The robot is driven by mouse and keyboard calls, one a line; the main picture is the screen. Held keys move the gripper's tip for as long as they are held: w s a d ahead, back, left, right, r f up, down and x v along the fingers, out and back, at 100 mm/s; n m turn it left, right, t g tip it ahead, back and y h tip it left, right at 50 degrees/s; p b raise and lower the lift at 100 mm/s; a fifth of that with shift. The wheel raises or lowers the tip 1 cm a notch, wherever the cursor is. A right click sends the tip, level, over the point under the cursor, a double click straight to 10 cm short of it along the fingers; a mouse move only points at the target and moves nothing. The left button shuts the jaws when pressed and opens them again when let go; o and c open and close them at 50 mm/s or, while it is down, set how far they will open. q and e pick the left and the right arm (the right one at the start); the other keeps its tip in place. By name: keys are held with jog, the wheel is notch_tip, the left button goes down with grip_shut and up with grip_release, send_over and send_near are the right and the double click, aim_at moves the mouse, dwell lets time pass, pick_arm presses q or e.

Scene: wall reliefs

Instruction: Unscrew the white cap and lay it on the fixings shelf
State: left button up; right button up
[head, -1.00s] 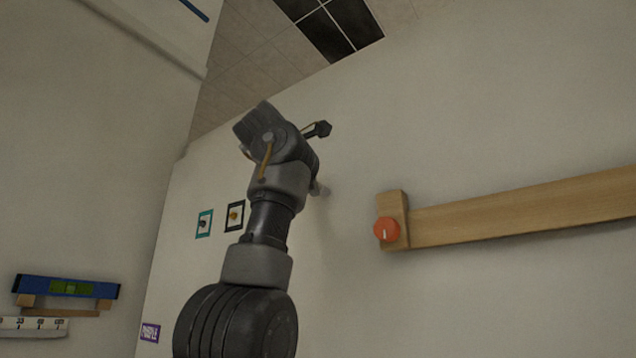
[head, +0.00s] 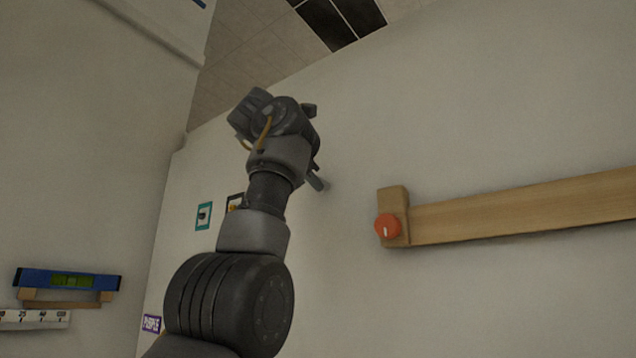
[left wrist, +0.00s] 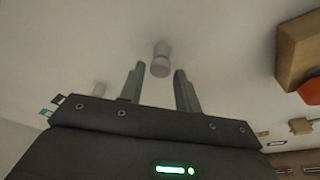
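The white cap (left wrist: 160,66) is a small pale cylinder on the wall, in the left wrist view. It lies between and slightly beyond the fingertips of my left gripper (left wrist: 158,74), which is open with a gap on both sides. In the head view my left gripper (head: 318,181) is mostly hidden behind its own wrist, with a grey finger showing close to the wall. The cap is not clearly visible there. I cannot pick out the fixings shelf for certain. My right gripper is not in view.
A wooden rail (head: 520,212) with a red knob (head: 387,227) is on the wall at right. A blue level (head: 68,281) rests on a wooden ledge (head: 66,299) at left.

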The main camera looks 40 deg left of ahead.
pick_arm(q)
jog(key=m+t+b, duration=0.1)
jog(key=m+b, duration=0.1)
jog(key=m, duration=0.5)
jog(key=m+t+b, duration=0.2)
jog(key=m+b, duration=0.1)
jog(key=m, duration=0.4)
jog(key=m+t+b, duration=0.1)
jog(key=m+b, duration=0.2)
jog(key=m, duration=0.4)
jog(key=shift+a+f+t+h, duration=0.2)
jog(key=shift+a+t+h, duration=0.05)
jog(key=shift+t+h, duration=0.05)
